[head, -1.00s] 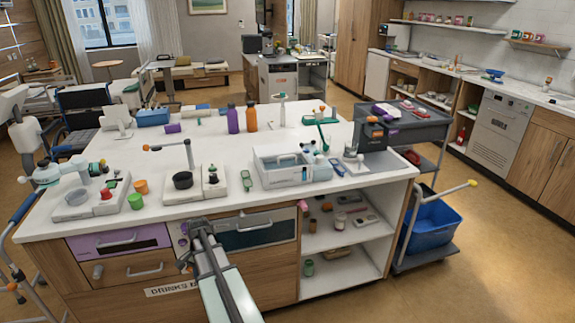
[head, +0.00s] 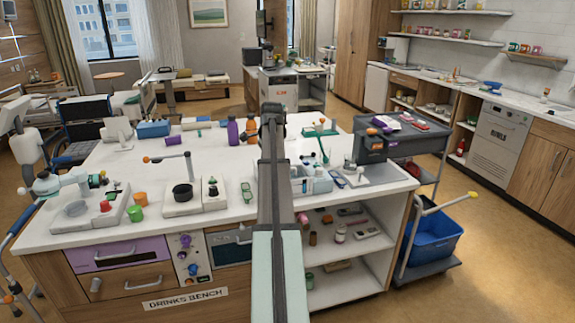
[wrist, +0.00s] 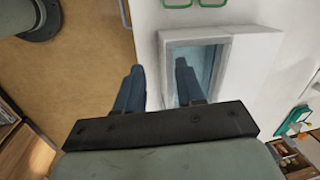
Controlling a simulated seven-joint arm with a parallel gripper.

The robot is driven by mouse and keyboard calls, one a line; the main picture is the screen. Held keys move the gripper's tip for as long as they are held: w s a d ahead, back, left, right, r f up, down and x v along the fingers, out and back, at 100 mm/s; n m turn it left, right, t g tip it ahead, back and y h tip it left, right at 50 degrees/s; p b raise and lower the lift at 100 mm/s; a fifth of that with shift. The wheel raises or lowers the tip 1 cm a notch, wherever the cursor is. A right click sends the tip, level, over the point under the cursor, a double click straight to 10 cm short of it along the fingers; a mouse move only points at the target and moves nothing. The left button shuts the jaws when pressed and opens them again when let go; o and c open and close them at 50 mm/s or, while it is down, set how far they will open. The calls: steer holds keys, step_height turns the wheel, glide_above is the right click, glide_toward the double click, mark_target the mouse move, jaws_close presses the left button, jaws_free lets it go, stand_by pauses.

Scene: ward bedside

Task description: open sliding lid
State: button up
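A white box (head: 318,186) with a blue-grey inside stands near the front edge of the bench, right of centre in the head view. My arm hides its left and middle part there. In the wrist view the box (wrist: 250,70) shows from above, with a grey-rimmed blue recess (wrist: 211,62) in it. I cannot tell how far its lid is open. My gripper (head: 272,115) is raised over the bench in the head view. In the wrist view my gripper (wrist: 158,75) has its two fingers apart with nothing between them; the right finger overlaps the recess. I see no clear contact.
A dark trolley (head: 405,135) stands at the right. The floor in front is open.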

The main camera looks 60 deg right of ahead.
steer(key=s+d+r+m+h, duration=0.1)
steer(key=s+d+r, duration=0.1)
steer(key=d+r, duration=0.25)
steer(key=s+d+r, duration=0.3)
steer(key=r, duration=0.3)
steer(key=f, duration=0.4)
steer(key=w+d+f, duration=0.1)
steer(key=f, duration=0.4)
steer(key=w+f, duration=0.1)
steer(key=f, duration=0.3)
steer(key=shift+d+f, duration=0.25)
steer(key=shift+f, duration=0.05)
steer(key=shift+c, duration=0.2)
jaws_close()
